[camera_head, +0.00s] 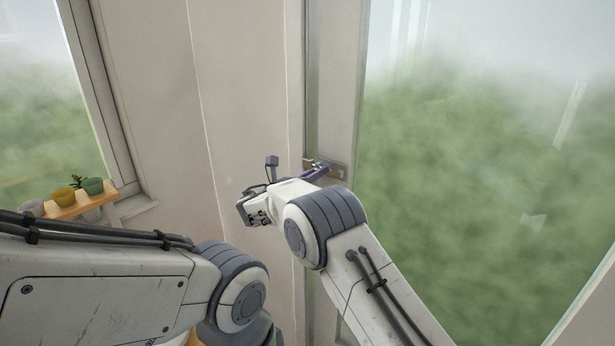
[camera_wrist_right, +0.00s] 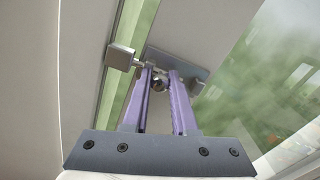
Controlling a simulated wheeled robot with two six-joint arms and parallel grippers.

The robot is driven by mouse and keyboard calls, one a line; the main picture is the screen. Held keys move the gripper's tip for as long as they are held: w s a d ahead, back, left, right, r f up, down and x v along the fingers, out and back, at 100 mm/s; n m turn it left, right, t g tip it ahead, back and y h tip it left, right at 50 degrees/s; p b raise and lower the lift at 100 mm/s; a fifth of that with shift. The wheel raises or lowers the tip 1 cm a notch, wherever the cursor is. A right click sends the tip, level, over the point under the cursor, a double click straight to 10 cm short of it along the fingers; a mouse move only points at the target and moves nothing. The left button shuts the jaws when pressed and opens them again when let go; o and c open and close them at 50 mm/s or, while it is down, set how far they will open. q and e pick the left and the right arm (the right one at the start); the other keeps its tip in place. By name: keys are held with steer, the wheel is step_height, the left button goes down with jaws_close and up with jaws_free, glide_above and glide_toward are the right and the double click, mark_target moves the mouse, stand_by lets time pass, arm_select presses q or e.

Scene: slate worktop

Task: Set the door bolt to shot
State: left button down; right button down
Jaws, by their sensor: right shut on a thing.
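The door bolt's metal plate (camera_head: 338,170) is fixed to the door's upright edge in the head view, and the plate also shows in the right wrist view (camera_wrist_right: 182,64). A small round metal knob (camera_wrist_right: 158,84) stands on it. My right gripper (camera_head: 318,173) has its purple fingers at the bolt, shut on the knob, one finger on each side. A square metal block (camera_wrist_right: 120,57) sits left of the plate, with a short rod between them. I cannot tell whether the rod enters the block. My left gripper is out of view.
The glass door (camera_head: 490,170) fills the right side. A pale wall panel (camera_head: 245,90) is left of the frame. A wooden shelf (camera_head: 85,203) with small plant pots (camera_head: 93,186) stands by the left window. My left arm crosses the lower left.

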steer(key=shift+w+a, duration=0.1)
steer(key=c, duration=0.7)
jaws_free()
steer(key=shift+w+a, duration=0.1)
steer(key=b+v, duration=0.4)
steer(key=v, duration=0.6)
steer(key=shift+s, duration=0.25)
steer(key=shift+s, duration=0.1)
